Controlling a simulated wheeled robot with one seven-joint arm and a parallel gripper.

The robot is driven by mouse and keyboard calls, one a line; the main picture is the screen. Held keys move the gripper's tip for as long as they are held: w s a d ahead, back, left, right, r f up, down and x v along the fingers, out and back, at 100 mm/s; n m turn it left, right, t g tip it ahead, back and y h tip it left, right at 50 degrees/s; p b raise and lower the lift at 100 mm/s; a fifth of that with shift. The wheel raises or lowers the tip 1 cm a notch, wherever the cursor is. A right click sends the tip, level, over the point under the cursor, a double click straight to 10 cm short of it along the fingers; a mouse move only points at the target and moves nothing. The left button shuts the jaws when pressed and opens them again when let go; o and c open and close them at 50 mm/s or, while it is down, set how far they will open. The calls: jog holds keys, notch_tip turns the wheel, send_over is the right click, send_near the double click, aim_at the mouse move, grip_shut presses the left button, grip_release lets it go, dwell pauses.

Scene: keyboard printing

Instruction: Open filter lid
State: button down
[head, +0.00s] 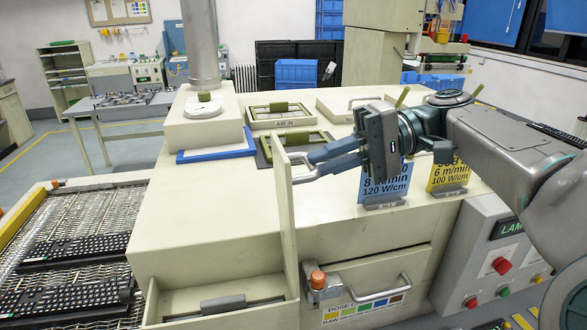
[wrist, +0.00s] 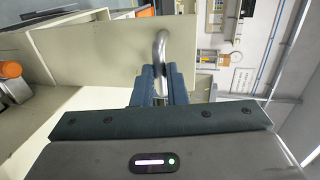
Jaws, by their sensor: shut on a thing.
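The filter lid (head: 287,215) is a cream panel standing upright on edge, at the right side of an open compartment (head: 265,288) in the machine's front. It also shows in the wrist view (wrist: 90,52). Its curved metal handle (head: 301,166) is on the side facing my arm. My gripper (head: 318,160) is shut on this handle; in the wrist view its blue-grey fingers (wrist: 160,86) close around the handle's lower end (wrist: 160,48). A frame with a dark grip (head: 222,303) lies in the compartment. The lid's hinge is not clearly visible.
A shut panel with a handle (head: 378,294) and orange knob (head: 317,280) lies right of the compartment. Blue (head: 383,178) and yellow (head: 448,174) signs stand under my arm. Green-handled frames (head: 294,143) lie behind. A mesh conveyor (head: 75,230) carries keyboards at left.

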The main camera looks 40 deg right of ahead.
jog(key=shift+s+d+f+t+y+b, duration=0.15)
jog(key=shift+s+d+y, duration=0.1)
jog(key=shift+d, duration=0.25)
jog(key=shift+s+d+f+t+y+b, duration=0.15)
jog(key=shift+s+d+y, duration=0.1)
jog(key=shift+d, duration=0.2)
jog(key=c, duration=1.5)
grip_release()
jog(key=shift+o, duration=0.2)
jog(key=v, duration=1.4)
